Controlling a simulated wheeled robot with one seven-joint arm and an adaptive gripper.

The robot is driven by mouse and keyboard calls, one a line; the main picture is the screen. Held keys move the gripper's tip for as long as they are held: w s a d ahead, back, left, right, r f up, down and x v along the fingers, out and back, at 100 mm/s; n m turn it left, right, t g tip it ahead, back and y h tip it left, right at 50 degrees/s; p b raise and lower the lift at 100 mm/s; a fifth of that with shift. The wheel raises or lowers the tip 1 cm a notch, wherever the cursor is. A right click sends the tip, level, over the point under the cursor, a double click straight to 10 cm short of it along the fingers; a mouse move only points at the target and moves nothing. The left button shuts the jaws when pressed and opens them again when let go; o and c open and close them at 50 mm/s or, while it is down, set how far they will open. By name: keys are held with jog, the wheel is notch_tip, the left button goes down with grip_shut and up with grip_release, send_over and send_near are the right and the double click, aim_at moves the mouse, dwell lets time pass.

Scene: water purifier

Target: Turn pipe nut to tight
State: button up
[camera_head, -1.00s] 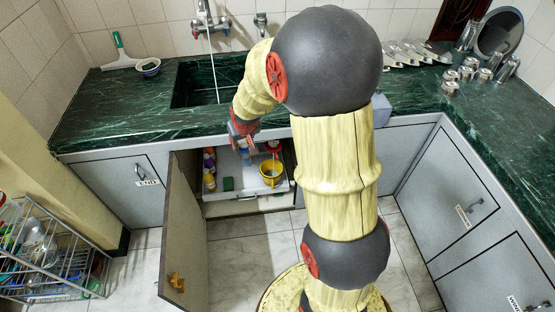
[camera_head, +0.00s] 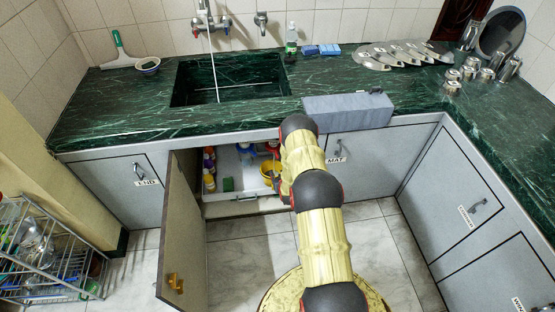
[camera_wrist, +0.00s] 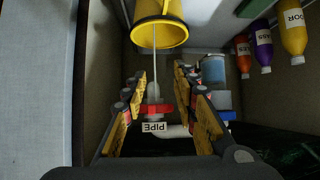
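In the wrist view, a red pipe nut (camera_wrist: 156,111) sits on a whitish pipe (camera_wrist: 176,131) with a white PIPE label (camera_wrist: 154,127) that reads upside down. My gripper (camera_wrist: 160,74) is open, with one finger on each side of the nut in the picture. There is a visible gap on both sides. I cannot tell how far the nut lies beyond the fingertips. In the head view my arm reaches down to the open cabinet under the sink (camera_head: 232,80), and it hides the gripper and the nut.
A yellow bucket (camera_wrist: 160,30) and several bottles (camera_wrist: 293,35) are in the cabinet. A blue container (camera_wrist: 213,70) stands right of the fingers. The open cabinet door (camera_head: 185,235) stands out at left. A grey-blue box (camera_head: 347,111) lies on the counter edge.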

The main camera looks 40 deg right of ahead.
aim_at(277, 157)
jog(key=w+d+r+t+h+b, duration=0.1)
jog(key=w+t, duration=0.1)
jog(key=w+d+r+t+h+b, duration=0.1)
jog(key=w+d+t, duration=0.1)
jog(key=w+d+r+t+h+b, duration=0.1)
jog(key=w+d+t, duration=0.1)
jog(key=shift+w+d+r, duration=0.1)
jog(key=shift+w+d, duration=0.1)
jog(key=shift+w, duration=0.1)
dwell(0.4)
jog(key=c, duration=0.3)
jog(key=c, duration=0.4)
grip_shut()
